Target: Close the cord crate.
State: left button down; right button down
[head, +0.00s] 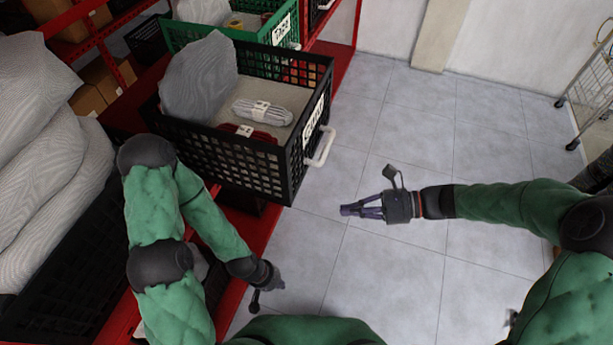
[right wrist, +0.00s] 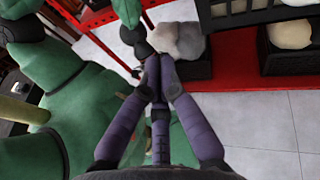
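The cord crate is a black lattice crate (head: 235,172) jutting out from the red shelf in the head view. Its front has a white label (head: 313,120), which looks like "CORD", and a white handle (head: 320,147). Inside lie a grey cord bundle (head: 263,112), a dark red bundle (head: 250,136) and a large grey sack-like item (head: 200,78). My right gripper (head: 350,210) is below and right of the handle, apart from it. Its purple fingers (right wrist: 155,78) come together with nothing between them. My left gripper (head: 270,283) is below the crate in the picture; its fingers are not clear.
A green crate (head: 240,38) stands behind the cord crate. Large grey sacks (head: 50,150) fill a dark crate at the left. The tiled floor (head: 420,130) is clear right of the crate. A wire rack (head: 590,90) stands at the far right.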

jog(key=w+d+r+m+t+y+b, duration=0.1)
jog(key=w+d+m+t+y, duration=0.1)
jog(key=w+m+t, duration=0.3)
jog(key=b, duration=0.4)
send_near(294, 170)
jog(key=x, duration=0.7)
jog(key=shift+a, duration=0.1)
jog(key=shift+w+a, duration=0.15)
jog(key=shift+a, duration=0.4)
jog(key=x, duration=2.6)
jog(key=shift+w+d+r+b, duration=0.1)
jog(key=shift+w+r+b, duration=0.1)
jog(key=shift+b, duration=0.15)
jog(key=shift+r, duration=0.15)
